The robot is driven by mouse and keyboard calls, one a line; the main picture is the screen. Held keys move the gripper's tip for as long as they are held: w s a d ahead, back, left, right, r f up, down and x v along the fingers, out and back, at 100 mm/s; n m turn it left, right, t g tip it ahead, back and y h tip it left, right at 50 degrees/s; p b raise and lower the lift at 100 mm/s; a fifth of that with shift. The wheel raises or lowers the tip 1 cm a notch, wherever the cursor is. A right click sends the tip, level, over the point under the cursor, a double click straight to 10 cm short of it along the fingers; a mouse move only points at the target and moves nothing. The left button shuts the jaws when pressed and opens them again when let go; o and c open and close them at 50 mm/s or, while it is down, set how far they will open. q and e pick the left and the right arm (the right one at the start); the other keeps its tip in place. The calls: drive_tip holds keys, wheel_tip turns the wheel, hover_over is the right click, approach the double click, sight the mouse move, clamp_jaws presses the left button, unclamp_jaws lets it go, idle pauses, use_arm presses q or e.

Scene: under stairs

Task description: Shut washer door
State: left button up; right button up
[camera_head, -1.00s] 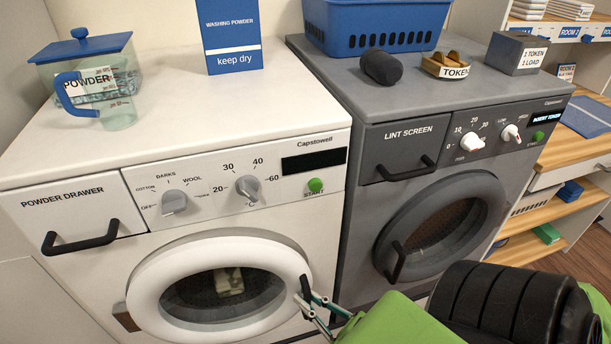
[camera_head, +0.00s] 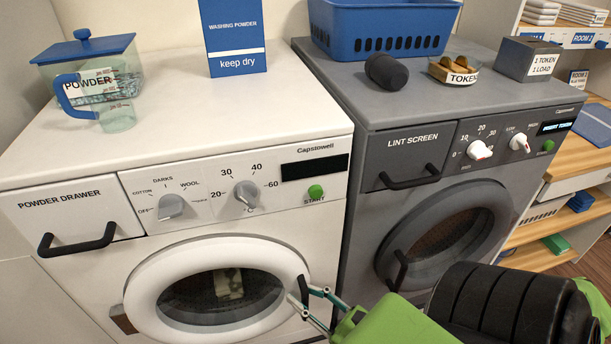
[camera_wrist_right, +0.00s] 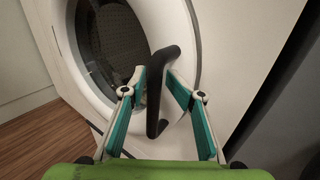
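The white washer (camera_head: 90,278) stands at the left. Its round white door (camera_head: 150,268) has a dark glass window, with something pale behind it. The door lies close to the washer front; I cannot tell whether a small gap is left. My right gripper (camera_head: 299,292) is at the door's right edge, its fingers open on either side of the black door handle (camera_head: 304,288). In the right wrist view, the handle (camera_wrist_right: 157,110) stands between the two teal-padded fingers (camera_wrist_right: 155,74), not clearly gripped. My left gripper is not in view.
A grey dryer (camera_head: 362,225) stands right of the washer, its round door carrying a black handle (camera_head: 401,270). A powder box (camera_head: 233,40), lidded container (camera_head: 85,48) and jug (camera_head: 117,110) sit on the washer. A blue basket (camera_head: 380,28) sits on the dryer. Wooden shelves are at right.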

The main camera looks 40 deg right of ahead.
drive_tip(key=shift+s, duration=0.2)
drive_tip(key=s+d, duration=0.1)
drive_tip(key=s, duration=1)
drive_tip(key=shift+s, duration=0.3)
drive_tip(key=shift+d, duration=0.1)
